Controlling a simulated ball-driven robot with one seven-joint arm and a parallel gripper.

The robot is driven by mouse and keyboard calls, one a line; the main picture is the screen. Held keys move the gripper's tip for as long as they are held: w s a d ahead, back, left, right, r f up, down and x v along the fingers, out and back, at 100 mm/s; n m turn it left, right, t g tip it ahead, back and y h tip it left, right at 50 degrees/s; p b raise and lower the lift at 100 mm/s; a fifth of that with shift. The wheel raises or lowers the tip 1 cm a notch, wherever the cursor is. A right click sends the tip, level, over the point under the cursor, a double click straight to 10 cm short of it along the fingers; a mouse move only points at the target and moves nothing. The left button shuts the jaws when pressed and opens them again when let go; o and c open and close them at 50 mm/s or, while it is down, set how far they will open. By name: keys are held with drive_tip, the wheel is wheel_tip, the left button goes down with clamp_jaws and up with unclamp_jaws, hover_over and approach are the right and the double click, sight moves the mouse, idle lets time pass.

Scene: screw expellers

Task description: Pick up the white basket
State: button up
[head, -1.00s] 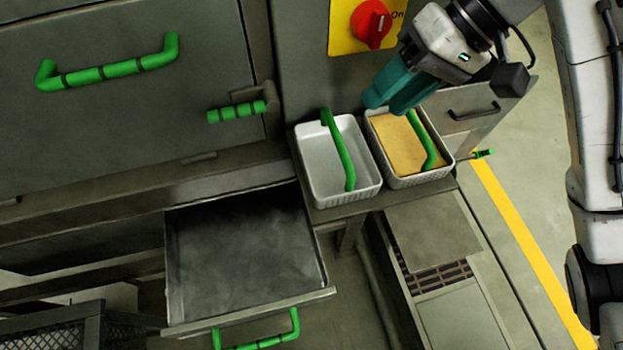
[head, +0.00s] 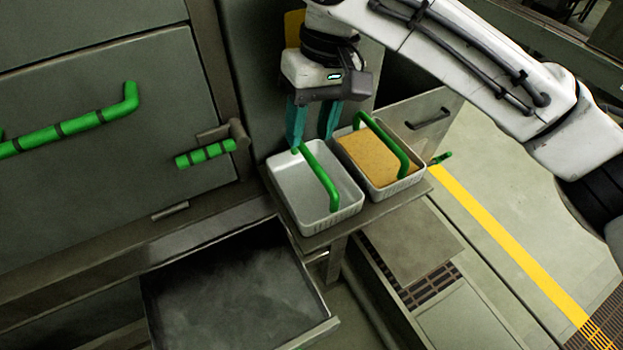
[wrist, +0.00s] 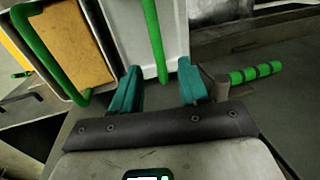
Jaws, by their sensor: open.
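Two white baskets with green handles stand side by side on a small grey shelf. The left white basket (head: 285,196) is empty inside, and its green handle (head: 320,176) arches over it. The right white basket (head: 405,180) holds a tan, flat-topped filling (head: 368,158). My gripper (head: 312,140) is open, with teal fingers pointing down at the back edge of the left basket. In the wrist view, the fingers (wrist: 158,88) stand on either side of the left basket's green handle (wrist: 154,40), with the handle's end between them. No contact can be made out.
A grey drawer (head: 235,290) stands open below and left of the shelf. A cabinet door with a long green handle (head: 70,128) and a short green latch handle (head: 206,153) are at left. Open floor with a yellow line (head: 500,240) lies at right.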

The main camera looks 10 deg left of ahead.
sight(306, 149)
drive_tip(key=shift+s+a+f, duration=0.15)
drive_tip(key=shift+a+f, duration=0.05)
drive_tip(key=shift+f, duration=1)
drive_tip(key=shift+s+a+f, duration=0.1)
drive_tip(key=shift+a+f, duration=0.05)
drive_tip(key=shift+f, duration=1.1)
drive_tip(key=shift+s+a+f, duration=0.15)
drive_tip(key=shift+a+f, duration=0.05)
drive_tip(key=shift+f, duration=1)
clamp_jaws()
